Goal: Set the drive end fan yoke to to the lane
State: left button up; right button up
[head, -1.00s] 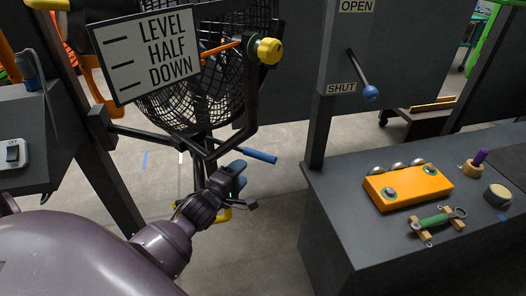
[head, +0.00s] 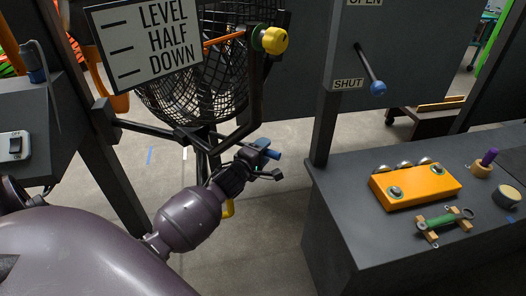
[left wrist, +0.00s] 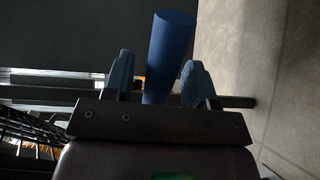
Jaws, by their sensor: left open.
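The black wire-cage fan (head: 205,85) hangs in a dark yoke (head: 243,130), with a yellow knob (head: 274,41) on its right side. A blue handle end (head: 275,155) shows low at the yoke, partly hidden by my left gripper (head: 263,158). In the left wrist view, the blue handle (left wrist: 168,45) stands between the two blue-padded fingers of my left gripper (left wrist: 158,82). The fingers are open with a gap at the right finger; I cannot tell whether the left one touches. A sign (head: 147,45) reads LEVEL, HALF, DOWN beside three marks. My right gripper is not in view.
A dark bench (head: 345,215) at right holds an orange block (head: 415,187) and a green rod on wooden blocks (head: 445,221). A blue-tipped lever (head: 370,70) is by the SHUT label. A switch box (head: 28,140) stands left. Floor between is clear.

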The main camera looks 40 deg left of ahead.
pick_arm(q)
jog(key=shift+c, duration=0.5)
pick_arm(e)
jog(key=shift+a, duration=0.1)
pick_arm(q)
grip_shut()
jog(key=shift+s+r, duration=0.1)
jog(key=shift+s, duration=0.15)
jog(key=s+m+h+p, duration=0.3)
jog(key=s+h, duration=0.1)
jog(key=s, duration=0.2)
jog(key=shift+p, duration=0.4)
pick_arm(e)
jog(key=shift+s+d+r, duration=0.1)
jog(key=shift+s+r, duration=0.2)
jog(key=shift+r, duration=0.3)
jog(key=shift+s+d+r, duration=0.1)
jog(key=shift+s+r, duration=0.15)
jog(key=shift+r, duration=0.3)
pick_arm(q)
jog(key=shift+s+d, duration=0.1)
